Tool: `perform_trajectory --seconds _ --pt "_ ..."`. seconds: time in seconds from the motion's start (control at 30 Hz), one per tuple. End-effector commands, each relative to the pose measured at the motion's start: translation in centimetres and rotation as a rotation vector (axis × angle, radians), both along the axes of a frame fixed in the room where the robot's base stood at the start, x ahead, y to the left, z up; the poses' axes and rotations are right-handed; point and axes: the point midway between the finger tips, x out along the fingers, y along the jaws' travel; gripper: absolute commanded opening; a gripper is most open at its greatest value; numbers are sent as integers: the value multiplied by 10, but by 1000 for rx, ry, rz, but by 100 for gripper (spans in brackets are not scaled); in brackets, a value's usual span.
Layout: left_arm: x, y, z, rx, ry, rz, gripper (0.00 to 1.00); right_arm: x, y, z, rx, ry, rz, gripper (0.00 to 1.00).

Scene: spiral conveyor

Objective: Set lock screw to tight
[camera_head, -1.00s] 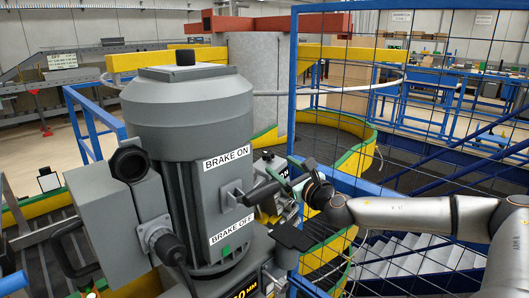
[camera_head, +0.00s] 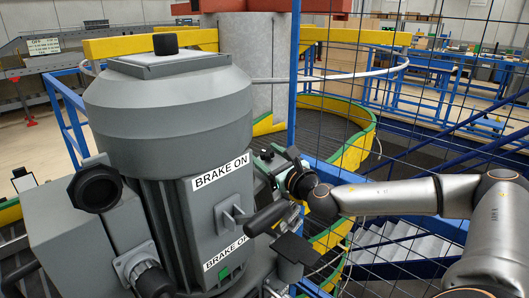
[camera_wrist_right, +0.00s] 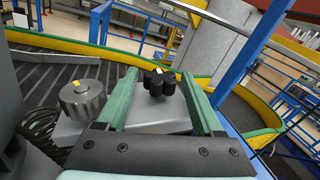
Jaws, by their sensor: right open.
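The lock screw (camera_wrist_right: 158,82), a black lobed knob with a white mark on top, stands on a grey block in the right wrist view. My right gripper (camera_head: 267,165) is open. Its two green fingers lie on either side of the knob in the wrist view, with visible gaps; I cannot tell how far they are from it in depth. In the head view the gripper is behind the motor's right side, and the knob cannot be made out there. My left gripper is not in view.
The large grey motor (camera_head: 165,105) with its brake lever (camera_head: 264,219) stands close in front. A metal cylinder (camera_wrist_right: 83,98) and a black coiled cable (camera_wrist_right: 42,135) are beside the knob. A blue mesh fence (camera_head: 420,110) stands behind my right arm.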

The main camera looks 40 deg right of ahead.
Motion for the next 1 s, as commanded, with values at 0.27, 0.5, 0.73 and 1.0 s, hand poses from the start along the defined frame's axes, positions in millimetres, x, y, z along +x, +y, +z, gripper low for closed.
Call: perform_trajectory --seconds 0.27,0.5,0.73,1.0 --pt "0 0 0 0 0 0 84 0 0 0 0 0 -1 69" --pt "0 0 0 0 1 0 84 0 0 0 0 0 -1 45" --pt "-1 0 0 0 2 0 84 0 0 0 0 0 -1 19" --pt "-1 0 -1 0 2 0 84 0 0 0 0 0 -1 0"
